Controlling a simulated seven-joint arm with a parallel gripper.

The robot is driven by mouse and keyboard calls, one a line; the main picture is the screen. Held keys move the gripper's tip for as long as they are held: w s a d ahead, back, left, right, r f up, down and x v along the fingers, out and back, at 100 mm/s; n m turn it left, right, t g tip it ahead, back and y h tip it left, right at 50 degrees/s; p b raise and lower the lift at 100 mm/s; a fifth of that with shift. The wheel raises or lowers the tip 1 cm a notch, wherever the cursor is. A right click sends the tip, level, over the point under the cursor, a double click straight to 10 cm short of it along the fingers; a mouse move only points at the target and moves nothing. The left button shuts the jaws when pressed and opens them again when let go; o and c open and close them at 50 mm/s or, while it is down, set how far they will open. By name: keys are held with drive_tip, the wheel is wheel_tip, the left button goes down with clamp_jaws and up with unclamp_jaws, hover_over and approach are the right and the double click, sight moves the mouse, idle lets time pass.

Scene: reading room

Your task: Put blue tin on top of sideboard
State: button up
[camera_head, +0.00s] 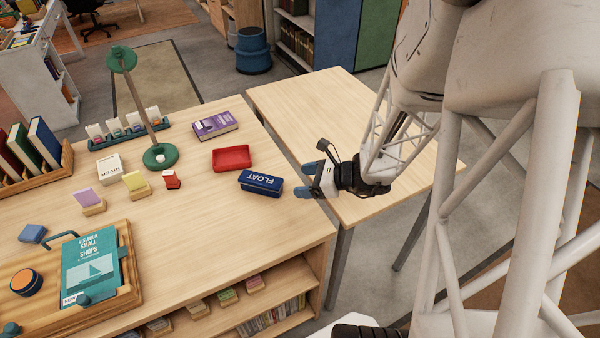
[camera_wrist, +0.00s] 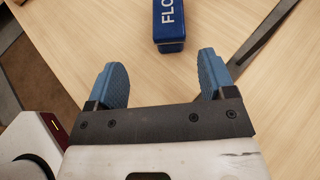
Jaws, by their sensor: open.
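The blue tin (camera_head: 261,184), dark blue with "FLOAT" in white letters, rests near the right edge of a wooden unit (camera_head: 215,245) with open shelves below. A second wooden top (camera_head: 385,215) on thin legs stands to its right; I cannot tell which of the two is called the sideboard. My gripper (camera_head: 304,180) is open and empty, just right of the tin, with its blue fingers pointing towards it. In the wrist view the tin (camera_wrist: 169,25) lies ahead of my gripper (camera_wrist: 163,75), roughly centred between the fingers and apart from them.
A green lamp (camera_head: 160,155), a small red item (camera_head: 172,180) and a white box (camera_head: 110,169) stand further left. The right-hand top is bare apart from my arm over it. A narrow gap separates the two tops.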

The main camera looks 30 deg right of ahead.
drive_tip(key=s+a+r+n+g+h, duration=0.2)
drive_tip(key=s+a+r+n+g, duration=0.2)
drive_tip(key=s+a+r+n, duration=0.35)
drive_tip(key=s+a+r+n+g+h, duration=0.3)
drive_tip(key=s+a+r+n+g, duration=0.15)
drive_tip(key=r+n, duration=0.55)
drive_tip(key=s+r+n+t+h, duration=0.2)
drive_tip(key=s+r+n+h, duration=0.2)
drive_tip(key=r+n, duration=0.2)
drive_tip(key=shift+d+r+n+h, duration=0.3)
drive_tip(key=shift+n+h, duration=0.1)
drive_tip(key=shift+n, duration=0.85)
